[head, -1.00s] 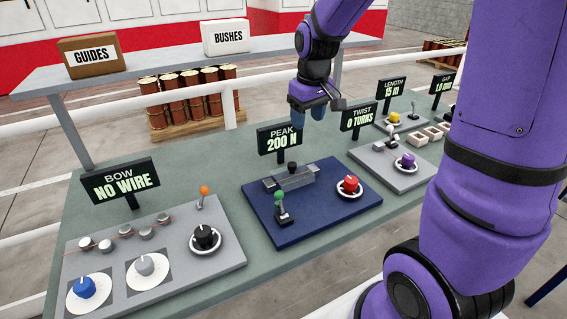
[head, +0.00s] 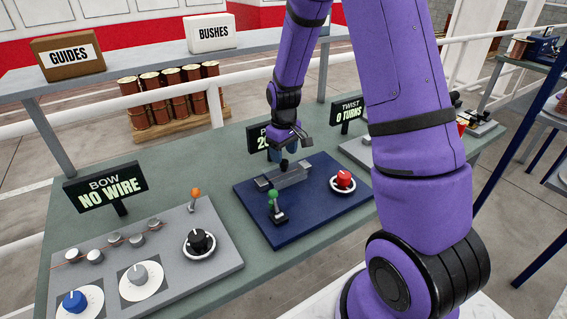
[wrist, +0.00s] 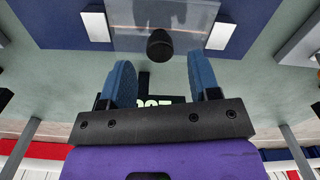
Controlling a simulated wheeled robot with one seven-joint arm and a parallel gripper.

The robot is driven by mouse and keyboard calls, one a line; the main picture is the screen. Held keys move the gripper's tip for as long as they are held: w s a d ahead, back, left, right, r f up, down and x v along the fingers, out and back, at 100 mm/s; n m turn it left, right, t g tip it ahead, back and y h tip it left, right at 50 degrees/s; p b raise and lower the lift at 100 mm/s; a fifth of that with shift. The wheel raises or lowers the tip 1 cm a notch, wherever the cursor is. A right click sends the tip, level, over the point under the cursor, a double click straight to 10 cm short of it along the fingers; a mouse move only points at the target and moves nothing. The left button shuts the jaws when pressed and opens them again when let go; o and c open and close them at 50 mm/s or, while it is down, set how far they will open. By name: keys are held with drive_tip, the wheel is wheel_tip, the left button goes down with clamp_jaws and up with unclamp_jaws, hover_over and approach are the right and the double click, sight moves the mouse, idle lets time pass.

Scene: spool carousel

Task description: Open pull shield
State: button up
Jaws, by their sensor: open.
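The pull shield is a see-through panel (wrist: 190,38) with a dark round knob (wrist: 160,43), on the blue tester board (head: 310,222). In the head view it sits over a grey block (head: 290,177), and its black knob (head: 284,164) stands at the block's back edge. My gripper (wrist: 160,68) is open and empty. In the wrist view the knob lies just beyond the fingertips, lined up with the gap between them. In the head view my gripper (head: 284,153) is just above and behind the knob, and partly covers the PEAK display (head: 256,138).
A green-knobbed lever (head: 273,203) and a red knob (head: 344,179) share the blue board. The grey bow board (head: 150,255) is to the left. My arm hides much of the right side of the bench. A shelf with boxes (head: 210,33) runs behind.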

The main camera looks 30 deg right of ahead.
sight(284, 161)
drive_tip(key=shift+f, duration=2.15)
